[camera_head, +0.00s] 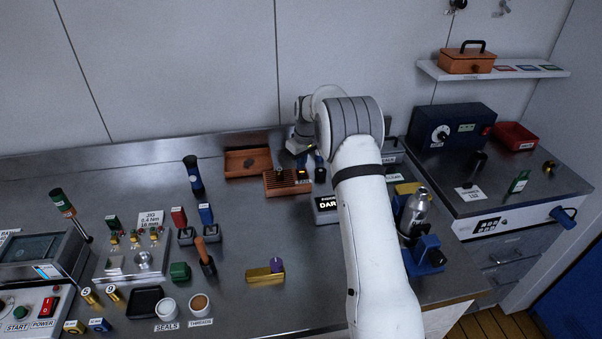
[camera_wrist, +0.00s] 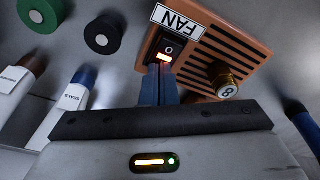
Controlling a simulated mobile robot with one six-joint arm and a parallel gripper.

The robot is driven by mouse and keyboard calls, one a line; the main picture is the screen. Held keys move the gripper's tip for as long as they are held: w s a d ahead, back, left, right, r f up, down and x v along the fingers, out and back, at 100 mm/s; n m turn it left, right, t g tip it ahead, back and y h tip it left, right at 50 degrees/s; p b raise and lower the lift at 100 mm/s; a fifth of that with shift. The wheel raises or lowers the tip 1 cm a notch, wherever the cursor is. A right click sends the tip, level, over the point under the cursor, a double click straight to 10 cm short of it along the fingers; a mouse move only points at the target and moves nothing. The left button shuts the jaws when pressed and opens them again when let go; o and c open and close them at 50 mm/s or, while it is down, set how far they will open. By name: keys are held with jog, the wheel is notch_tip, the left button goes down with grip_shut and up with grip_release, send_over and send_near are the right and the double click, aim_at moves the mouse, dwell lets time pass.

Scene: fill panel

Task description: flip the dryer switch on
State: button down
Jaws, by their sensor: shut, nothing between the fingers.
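An orange slatted unit (camera_head: 280,184) stands on the bench near the back wall, below my gripper. In the wrist view the same slatted unit (camera_wrist: 222,48) bears a white FAN label (camera_wrist: 178,21). Beside the label is a black rocker switch (camera_wrist: 169,45) with an O mark and a lit orange strip. No label reading dryer shows on it. My gripper (camera_wrist: 160,70) has its blue fingers shut and empty, with the tips right at the lit end of the switch. I cannot tell whether they touch it. In the head view my arm partly hides this area.
A brass cap marked 8 (camera_wrist: 223,80) sits on the slatted unit.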

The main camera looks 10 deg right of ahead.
jog(key=shift+r+p, duration=1.85)
jog(key=shift+r, duration=1.6)
jog(key=s+r+m+t+b, duration=0.1)
jog(key=s+r+m, duration=0.1)
jog(key=s+r, duration=0.75)
jog(key=s+r+m, duration=0.1)
jog(key=s+r, duration=0.5)
jog(key=s, duration=0.6)
jog(key=s+f+m+b, duration=0.1)
jog(key=s+f+m, duration=0.2)
jog(key=s, duration=2.1)
jog(key=shift+s+a+f+t+h, duration=0.15)
jog(key=shift+s+t+h, duration=0.25)
